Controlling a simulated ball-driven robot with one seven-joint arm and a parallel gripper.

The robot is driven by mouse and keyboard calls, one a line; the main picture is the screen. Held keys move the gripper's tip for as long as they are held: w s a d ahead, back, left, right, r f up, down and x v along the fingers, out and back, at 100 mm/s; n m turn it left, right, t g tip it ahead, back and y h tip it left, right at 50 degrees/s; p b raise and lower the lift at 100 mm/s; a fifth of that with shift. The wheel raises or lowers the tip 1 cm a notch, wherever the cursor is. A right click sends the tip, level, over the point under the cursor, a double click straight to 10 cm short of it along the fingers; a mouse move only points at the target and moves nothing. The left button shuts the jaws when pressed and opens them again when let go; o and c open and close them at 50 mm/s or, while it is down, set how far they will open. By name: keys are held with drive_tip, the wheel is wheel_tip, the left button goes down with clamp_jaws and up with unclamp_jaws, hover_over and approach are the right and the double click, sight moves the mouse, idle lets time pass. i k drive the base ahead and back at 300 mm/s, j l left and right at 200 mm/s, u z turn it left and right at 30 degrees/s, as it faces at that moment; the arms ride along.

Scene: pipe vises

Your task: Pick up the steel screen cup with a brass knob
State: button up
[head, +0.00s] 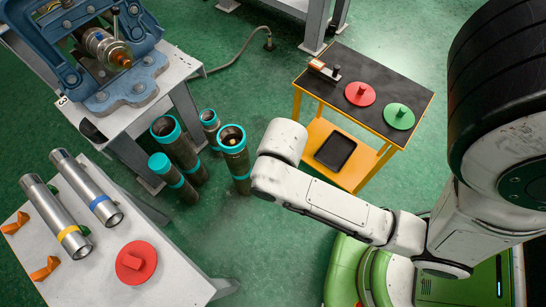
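A small pale yellow, brass-like knob (232,141) shows inside the teal-rimmed mouth of a dark upright pipe (240,165) on the floor, left of my arm. It looks like the knob of the steel screen cup, but the cup's body is hidden or too small to make out. My arm reaches in from the right, and its white outer end is close to the right of that pipe in the picture. My gripper is not visible, so I cannot tell what it holds.
Several teal-ringed pipes (180,152) stand together. A white table (185,275) bears two steel pipes (86,188) and a red disc (136,262). A blue vise (130,95) is at upper left. A yellow cart (318,130) carries red and green discs. Green floor (225,225) lies clear between.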

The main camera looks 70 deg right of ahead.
sight(233, 142)
drive_tip(key=k+l, duration=0.25)
drive_tip(key=k+l+z, duration=0.1)
drive_tip(key=k+l, duration=0.15)
drive_tip(key=l, duration=0.2)
drive_tip(key=k+l, duration=0.2)
drive_tip(key=l, duration=0.15)
drive_tip(key=i+j, duration=0.1)
drive_tip(key=j, duration=0.4)
drive_tip(key=i+j+u, duration=0.15)
drive_tip(key=i, duration=0.2)
drive_tip(key=i+j+u, duration=0.15)
drive_tip(key=i, duration=0.25)
drive_tip(key=i+l+u, duration=0.2)
drive_tip(key=i+l, duration=0.15)
drive_tip(key=i, duration=0.1)
